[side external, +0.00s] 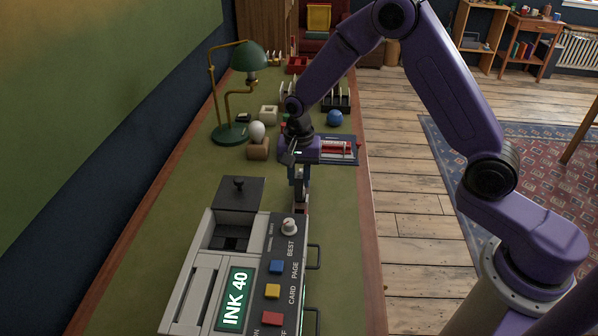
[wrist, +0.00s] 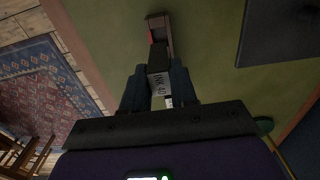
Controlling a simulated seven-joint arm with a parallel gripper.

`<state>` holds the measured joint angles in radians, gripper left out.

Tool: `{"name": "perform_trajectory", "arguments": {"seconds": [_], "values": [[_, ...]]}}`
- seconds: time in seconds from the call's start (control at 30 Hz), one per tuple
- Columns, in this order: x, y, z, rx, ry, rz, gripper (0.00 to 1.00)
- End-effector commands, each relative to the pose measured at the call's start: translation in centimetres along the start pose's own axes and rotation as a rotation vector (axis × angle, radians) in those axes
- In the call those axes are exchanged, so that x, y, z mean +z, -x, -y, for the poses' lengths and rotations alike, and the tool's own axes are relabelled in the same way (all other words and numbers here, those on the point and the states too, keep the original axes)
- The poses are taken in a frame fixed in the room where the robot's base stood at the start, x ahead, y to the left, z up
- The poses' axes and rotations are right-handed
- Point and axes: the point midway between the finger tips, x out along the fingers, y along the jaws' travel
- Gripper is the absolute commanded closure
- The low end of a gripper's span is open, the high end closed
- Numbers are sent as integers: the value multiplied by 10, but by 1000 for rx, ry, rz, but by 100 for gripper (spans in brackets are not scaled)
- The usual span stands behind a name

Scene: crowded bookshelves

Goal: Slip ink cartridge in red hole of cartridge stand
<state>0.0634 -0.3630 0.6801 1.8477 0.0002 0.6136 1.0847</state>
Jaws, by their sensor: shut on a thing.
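In the side view my gripper (side external: 299,178) points down over the green desk top, just behind the printer. What seems to be the cartridge stand (wrist: 163,20), a narrow brownish block with a red patch on its left side, lies just beyond the cartridge in the wrist view. The cartridge's far end overlaps the stand in that view; I cannot tell whether they touch. In the side view the stand is mostly hidden.
A grey printer (side external: 205,270) with an INK 40 display and coloured buttons fills the near desk. A green lamp (side external: 232,130), a white egg-shaped thing (side external: 257,131) on a wooden block, and a blue ball (side external: 335,118) stand farther back. The desk's left strip is clear.

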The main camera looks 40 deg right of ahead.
Motion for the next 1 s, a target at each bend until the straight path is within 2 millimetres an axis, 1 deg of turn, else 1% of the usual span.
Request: {"name": "perform_trajectory", "arguments": {"seconds": [0.17, 0.5, 0.7, 1.0], "values": [[0, 0, 0, 0, 0, 0, 100], [0, -25, 0, 2, 0, 1, 100], [0, -35, 0, 0, 0, 0, 100], [0, -38, 0, 0, 0, 0, 100]]}}
